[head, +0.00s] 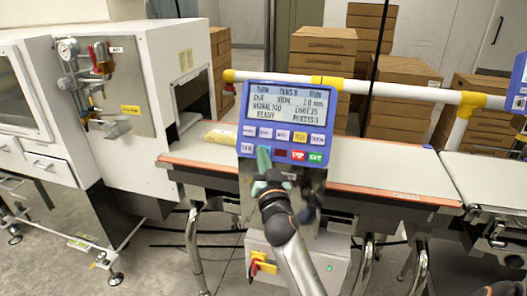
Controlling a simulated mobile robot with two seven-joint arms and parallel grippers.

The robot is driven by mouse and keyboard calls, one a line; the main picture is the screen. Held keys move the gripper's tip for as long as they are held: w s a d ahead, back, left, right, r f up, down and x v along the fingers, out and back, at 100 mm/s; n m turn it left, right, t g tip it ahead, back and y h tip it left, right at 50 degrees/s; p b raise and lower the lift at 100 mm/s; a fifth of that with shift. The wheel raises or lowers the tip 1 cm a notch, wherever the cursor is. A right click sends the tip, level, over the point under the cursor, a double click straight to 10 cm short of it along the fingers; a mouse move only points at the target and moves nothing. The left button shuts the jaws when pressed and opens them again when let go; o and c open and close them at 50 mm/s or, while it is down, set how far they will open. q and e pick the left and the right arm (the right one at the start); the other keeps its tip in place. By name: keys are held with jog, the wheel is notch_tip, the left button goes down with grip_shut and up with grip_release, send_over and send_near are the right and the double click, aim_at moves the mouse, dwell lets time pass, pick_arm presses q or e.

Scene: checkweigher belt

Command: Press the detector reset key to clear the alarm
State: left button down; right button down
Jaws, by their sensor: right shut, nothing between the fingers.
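The blue control panel (243,112) faces me at the middle of the head view, with a lit text display (290,104). An upper key row holds pale keys and a yellow key (300,137). The lower row shows a pale key (247,148), a dark red one (280,152), a red key (298,155) and a green key (316,157). Key labels are too small to tell which is the detector reset. My right gripper (265,158) is shut and empty, its green fingers in front of the lower row's left part, hiding some of it. I cannot tell whether it touches. My left gripper is out of view.
A conveyor belt (385,175) runs behind the panel, with a yellow packet (221,136) on its left part. A white rail (395,89) with yellow joints crosses behind the panel. A white machine (170,75) stands left. Stacked cartons (323,50) stand at the back.

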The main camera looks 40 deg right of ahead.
dwell(0.4)
jog(key=shift+s+a+r, duration=0.35)
jog(key=shift+s+a, duration=0.1)
jog(key=shift+a, duration=0.05)
jog(key=shift+p, duration=0.3)
